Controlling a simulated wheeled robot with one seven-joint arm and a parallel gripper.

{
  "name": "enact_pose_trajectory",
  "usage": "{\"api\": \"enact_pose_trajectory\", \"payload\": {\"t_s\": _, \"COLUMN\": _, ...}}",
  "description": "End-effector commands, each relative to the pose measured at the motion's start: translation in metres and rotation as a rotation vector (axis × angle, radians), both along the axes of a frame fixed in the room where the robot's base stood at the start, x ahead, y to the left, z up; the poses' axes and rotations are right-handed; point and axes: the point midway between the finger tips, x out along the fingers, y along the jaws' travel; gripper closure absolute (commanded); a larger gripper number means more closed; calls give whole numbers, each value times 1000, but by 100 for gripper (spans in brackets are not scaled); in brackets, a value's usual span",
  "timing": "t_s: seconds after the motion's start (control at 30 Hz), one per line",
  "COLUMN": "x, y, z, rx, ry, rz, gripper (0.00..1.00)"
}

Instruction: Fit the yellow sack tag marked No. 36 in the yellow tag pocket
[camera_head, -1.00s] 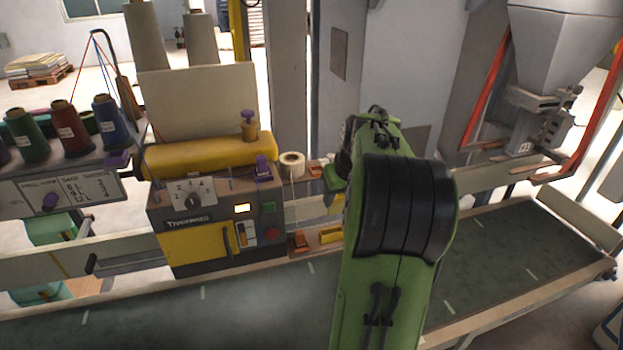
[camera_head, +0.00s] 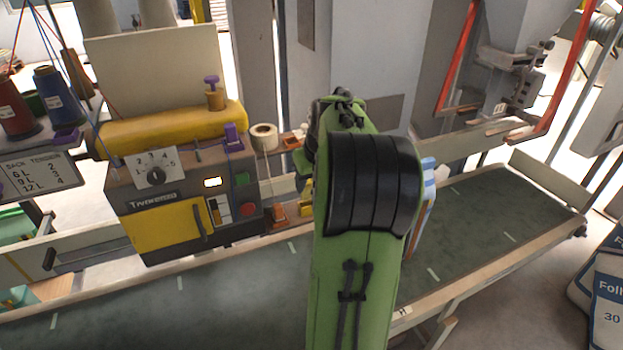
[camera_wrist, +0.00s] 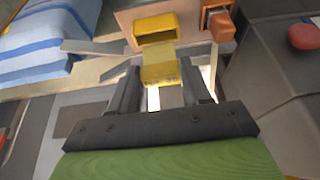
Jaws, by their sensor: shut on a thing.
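The yellow sack tag (camera_wrist: 160,74) is between the fingers of my gripper (camera_wrist: 162,86), which is shut on it. No number can be read on it. The yellow tag pocket (camera_wrist: 155,27) is straight ahead of the tag in the wrist view, with its dark opening facing me. The tag's far edge appears just short of the pocket's lower edge; I cannot tell if they touch. In the head view my green arm hides the gripper and tag, and only a sliver of the yellow pocket (camera_head: 306,196) shows beside the arm.
An orange holder (camera_wrist: 219,24) sits right of the pocket. The machine with a red button (camera_wrist: 303,37) is farther right. A blue-striped sack (camera_wrist: 48,42) is at the left, and its edge shows behind my arm (camera_head: 429,185). The green conveyor belt (camera_head: 480,215) is clear at the right.

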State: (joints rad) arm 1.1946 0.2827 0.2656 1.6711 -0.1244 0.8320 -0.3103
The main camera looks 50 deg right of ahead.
Motion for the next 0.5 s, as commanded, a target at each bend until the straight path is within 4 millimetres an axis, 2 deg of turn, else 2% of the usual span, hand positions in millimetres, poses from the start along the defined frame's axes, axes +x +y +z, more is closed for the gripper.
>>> {"api": "enact_pose_trajectory", "payload": {"t_s": 0.5, "x": -4, "y": 2, "z": 1, "rx": -1, "ry": 0, "rz": 0, "gripper": 81}}
